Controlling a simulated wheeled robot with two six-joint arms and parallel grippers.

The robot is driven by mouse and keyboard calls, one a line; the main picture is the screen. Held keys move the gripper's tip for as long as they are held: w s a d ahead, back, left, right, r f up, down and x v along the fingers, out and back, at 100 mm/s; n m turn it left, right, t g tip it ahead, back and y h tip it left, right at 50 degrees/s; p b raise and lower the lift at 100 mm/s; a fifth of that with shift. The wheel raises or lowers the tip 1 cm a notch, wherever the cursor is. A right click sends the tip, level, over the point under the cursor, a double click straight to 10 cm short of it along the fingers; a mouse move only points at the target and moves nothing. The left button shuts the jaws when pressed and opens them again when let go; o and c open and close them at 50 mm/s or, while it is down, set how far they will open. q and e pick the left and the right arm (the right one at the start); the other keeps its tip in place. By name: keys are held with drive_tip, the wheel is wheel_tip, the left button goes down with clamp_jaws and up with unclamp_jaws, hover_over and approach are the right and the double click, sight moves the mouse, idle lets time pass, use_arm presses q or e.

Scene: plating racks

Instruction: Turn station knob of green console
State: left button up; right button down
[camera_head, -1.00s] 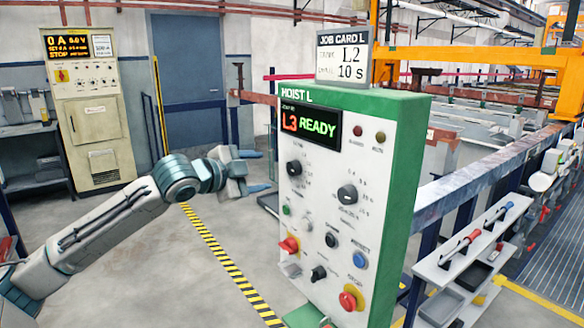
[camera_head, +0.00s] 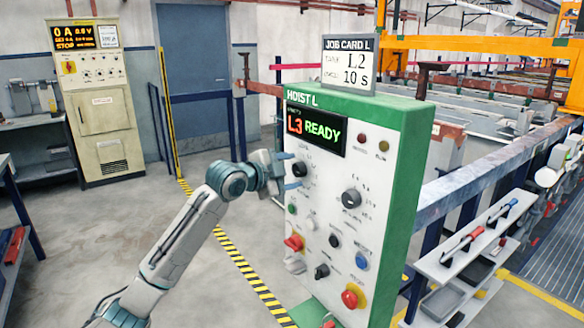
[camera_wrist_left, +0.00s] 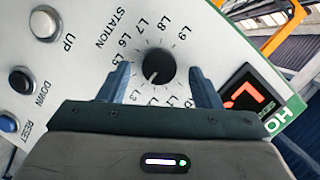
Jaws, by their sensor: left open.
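The green console (camera_head: 409,190) has a white front panel and a display (camera_head: 316,128) reading "L3 READY". A job card (camera_head: 348,66) on top reads "L2" and "10 s". The black station knob (camera_head: 300,169) is at the panel's upper left. In the left wrist view the station knob (camera_wrist_left: 159,67) sits in a ring of L marks, with its white line towards the lower left. My left gripper (camera_head: 290,172) is at the panel beside the knob. In the left wrist view its blue fingers (camera_wrist_left: 160,85) are open, one on each side of the knob, with gaps showing. My right gripper is not in view.
Other controls share the panel: a second black knob (camera_head: 351,198), a blue button (camera_head: 362,261) and a red stop button (camera_head: 350,297). A tool shelf (camera_head: 450,262) stands to the right.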

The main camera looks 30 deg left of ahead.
use_arm(q)
drive_tip(key=shift+w+d, duration=0.1)
drive_tip(key=shift+w, duration=0.3)
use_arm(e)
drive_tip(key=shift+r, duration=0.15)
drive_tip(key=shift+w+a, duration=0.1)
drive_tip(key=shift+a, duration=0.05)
use_arm(q)
drive_tip(key=shift+c, duration=1)
drive_tip(key=shift+f, duration=0.1)
drive_tip(key=c, duration=0.8)
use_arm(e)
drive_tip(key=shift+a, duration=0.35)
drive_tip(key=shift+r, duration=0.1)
